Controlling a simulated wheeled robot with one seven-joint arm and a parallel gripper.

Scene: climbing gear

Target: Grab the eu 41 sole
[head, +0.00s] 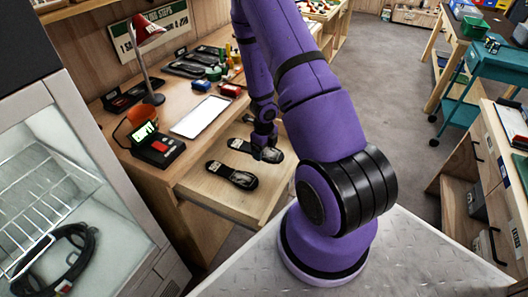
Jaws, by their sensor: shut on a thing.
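Two black shoe soles lie in the pulled-out wooden drawer (192,187) of the workbench in the head view. The labels are too small to read, so I cannot tell which is the EU 41 sole. My gripper (267,153) is at the right end of the far sole and shut on it. The fingertips are small and partly hidden in shadow.
On the bench are a white sheet (201,116), a device with a green display (157,146), a red lamp (148,34) and several more dark soles (188,69). A glass-fronted cabinet (80,190) stands left. Open floor (390,110) lies right.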

